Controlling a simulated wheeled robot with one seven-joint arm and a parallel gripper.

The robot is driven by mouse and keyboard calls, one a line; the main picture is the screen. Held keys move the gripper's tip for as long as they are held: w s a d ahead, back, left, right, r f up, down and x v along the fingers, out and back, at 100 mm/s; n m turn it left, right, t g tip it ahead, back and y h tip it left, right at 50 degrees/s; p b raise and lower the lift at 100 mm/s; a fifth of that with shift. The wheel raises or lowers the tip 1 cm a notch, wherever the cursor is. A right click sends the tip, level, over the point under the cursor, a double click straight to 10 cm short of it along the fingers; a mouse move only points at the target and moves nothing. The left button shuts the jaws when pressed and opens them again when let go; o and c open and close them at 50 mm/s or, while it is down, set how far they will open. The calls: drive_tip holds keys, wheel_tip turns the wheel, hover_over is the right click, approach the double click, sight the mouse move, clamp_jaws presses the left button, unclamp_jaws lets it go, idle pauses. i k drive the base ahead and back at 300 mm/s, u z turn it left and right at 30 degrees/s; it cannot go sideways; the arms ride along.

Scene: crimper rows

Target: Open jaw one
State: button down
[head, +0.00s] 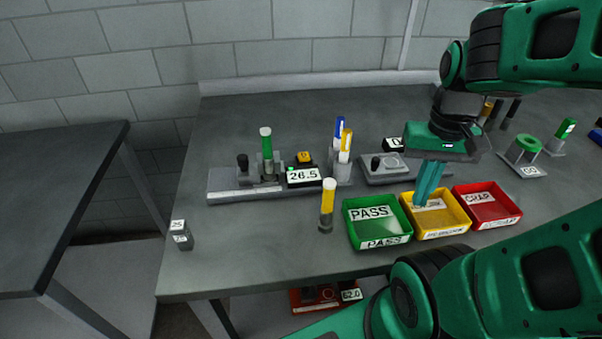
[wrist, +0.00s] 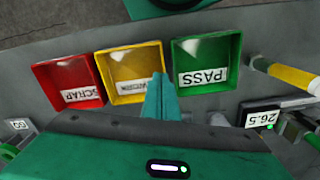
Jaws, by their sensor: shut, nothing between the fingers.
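A grey fixture (head: 222,189) stands on the bench left of centre. It carries a black knob (head: 243,162), grey blocks and an upright green piece with a white top (head: 266,148). A display reading 26.5 (head: 303,176) and a yellow button (head: 305,156) sit beside them. No label reading jaw one is legible, so I cannot tell which part it is. My gripper (head: 425,200) points down over the yellow tray (head: 437,234), to the right of the fixture. Its teal fingers are shut and empty. In the wrist view the fingers (wrist: 158,95) show near the yellow tray.
A green PASS tray (head: 376,244) and a red SCRAP tray (head: 493,217) flank the yellow tray. A yellow-and-grey cylinder (head: 327,208) stands upright left of the trays. A grey device (head: 390,170) sits behind them. The bench's front left is mostly clear, apart from a small grey block (head: 182,238).

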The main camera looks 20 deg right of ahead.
sight(247, 173)
drive_tip(key=k, duration=1.25)
drive_tip(key=u, duration=0.2)
drive_tip(key=i, duration=0.85)
drive_tip(key=u, duration=0.05)
